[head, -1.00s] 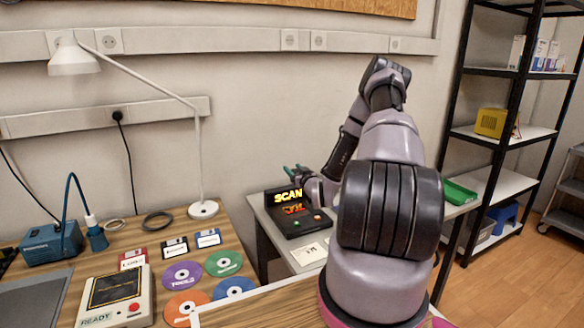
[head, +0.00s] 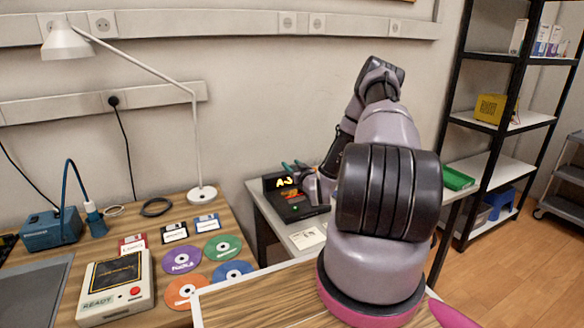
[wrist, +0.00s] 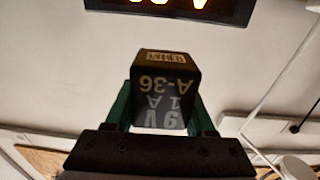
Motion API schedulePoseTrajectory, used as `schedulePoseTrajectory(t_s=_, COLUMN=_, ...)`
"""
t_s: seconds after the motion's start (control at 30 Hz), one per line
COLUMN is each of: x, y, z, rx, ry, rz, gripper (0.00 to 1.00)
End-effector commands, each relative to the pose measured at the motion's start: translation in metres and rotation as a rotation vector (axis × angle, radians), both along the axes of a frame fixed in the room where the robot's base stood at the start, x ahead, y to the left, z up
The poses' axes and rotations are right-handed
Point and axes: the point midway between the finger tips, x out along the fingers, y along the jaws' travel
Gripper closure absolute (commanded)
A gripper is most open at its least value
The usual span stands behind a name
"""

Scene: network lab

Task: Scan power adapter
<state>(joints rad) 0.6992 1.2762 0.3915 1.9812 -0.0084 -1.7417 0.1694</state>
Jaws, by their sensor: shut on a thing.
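The power adapter (wrist: 165,92) is a dark block with a barcode label on its top end and the upside-down print "A-36" and "9V 1A". My gripper (wrist: 163,112) is shut on it, with a green finger on each side. In the head view my gripper (head: 291,167) shows only as green tips behind the scanner's display; I cannot make out the adapter there. The black scanner (head: 298,208) stands on the grey side table, its lit display reading "A-3" with the rest cut off by my arm. The display's lower edge shows in the wrist view (wrist: 190,8).
A white card (head: 307,238) lies in front of the scanner. A green tray (head: 457,179) is right of my arm. The wooden desk at left holds a lamp (head: 203,194), discs, floppies and a beige device (head: 116,287). A black shelf stands at right.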

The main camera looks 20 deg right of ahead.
Motion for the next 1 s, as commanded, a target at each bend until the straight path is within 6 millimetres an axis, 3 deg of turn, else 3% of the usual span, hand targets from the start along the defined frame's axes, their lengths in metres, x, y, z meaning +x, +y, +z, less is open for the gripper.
schedulePoseTrajectory(t_s=0.5, x=0.000, y=0.000, z=0.051, rx=-0.001, ry=-0.002, rz=0.000, gripper=1.00)
schedulePoseTrajectory(t_s=0.87, x=0.000, y=0.000, z=0.055, rx=0.000, ry=0.000, rz=0.000, gripper=1.00)
schedulePoseTrajectory(t_s=1.0, x=-0.003, y=0.020, z=0.059, rx=0.008, ry=-0.005, rz=0.002, gripper=1.00)
